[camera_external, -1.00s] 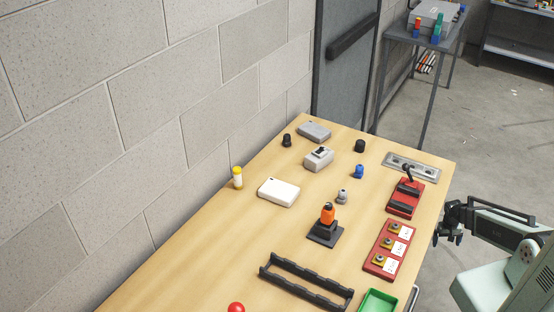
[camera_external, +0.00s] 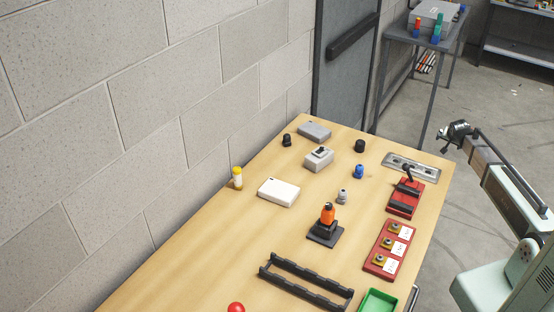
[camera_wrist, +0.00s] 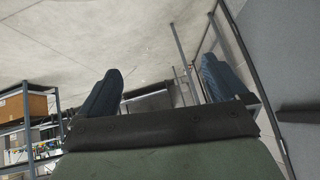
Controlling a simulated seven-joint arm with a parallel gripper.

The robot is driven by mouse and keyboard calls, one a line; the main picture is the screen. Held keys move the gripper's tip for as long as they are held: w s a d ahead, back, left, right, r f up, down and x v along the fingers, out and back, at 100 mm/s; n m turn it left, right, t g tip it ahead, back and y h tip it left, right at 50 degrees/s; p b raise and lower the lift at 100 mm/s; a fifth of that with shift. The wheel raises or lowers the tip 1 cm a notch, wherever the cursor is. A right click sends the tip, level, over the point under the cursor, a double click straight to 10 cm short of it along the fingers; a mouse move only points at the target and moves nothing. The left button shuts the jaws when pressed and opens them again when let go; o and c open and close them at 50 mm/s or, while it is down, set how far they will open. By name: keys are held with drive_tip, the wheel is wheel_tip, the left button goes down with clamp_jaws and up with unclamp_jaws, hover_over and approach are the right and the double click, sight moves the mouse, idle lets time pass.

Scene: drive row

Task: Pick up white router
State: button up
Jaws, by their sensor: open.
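The white router (camera_external: 279,191) lies flat on the wooden table, left of the middle, near the block wall. It is a low white box with rounded corners. My gripper (camera_external: 449,144) is in the air off the table's right edge, far from the router. In the wrist view my gripper (camera_wrist: 158,92) has its two dark fingers spread wide with nothing between them. The router does not show in the wrist view.
A yellow-capped bottle (camera_external: 237,177) stands left of the router. A grey box with a black top (camera_external: 319,158), a grey knob (camera_external: 342,196) and an orange-handled joystick (camera_external: 327,224) stand nearby. Red panels (camera_external: 390,249) line the right edge. A black rack (camera_external: 304,284) lies in front.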

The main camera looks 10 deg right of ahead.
drive_tip(key=w+a+r+t, duration=0.1)
drive_tip(key=w+a+r, duration=0.3)
drive_tip(key=a+r, duration=0.35)
drive_tip(key=s+a+r+y, duration=0.1)
drive_tip(key=a+r, duration=0.1)
drive_tip(key=a, duration=0.9)
drive_tip(key=s+a+r+n+y, duration=0.1)
drive_tip(key=a+r+y, duration=0.1)
drive_tip(key=a, duration=0.9)
drive_tip(key=s+a+r+n+y, duration=0.1)
drive_tip(key=a+r, duration=0.3)
drive_tip(key=a, duration=0.7)
drive_tip(key=shift+s, duration=0.1)
drive_tip(key=s+a+r+n+y, duration=0.2)
drive_tip(key=s+a, duration=0.3)
drive_tip(key=a, duration=0.7)
drive_tip(key=n+g+y, duration=0.2)
drive_tip(key=n+g, duration=0.3)
drive_tip(key=n, duration=1)
approach(282, 189)
drive_tip(key=x, duration=0.9)
drive_tip(key=shift+a+f, duration=0.2)
drive_tip(key=shift+f, duration=0.05)
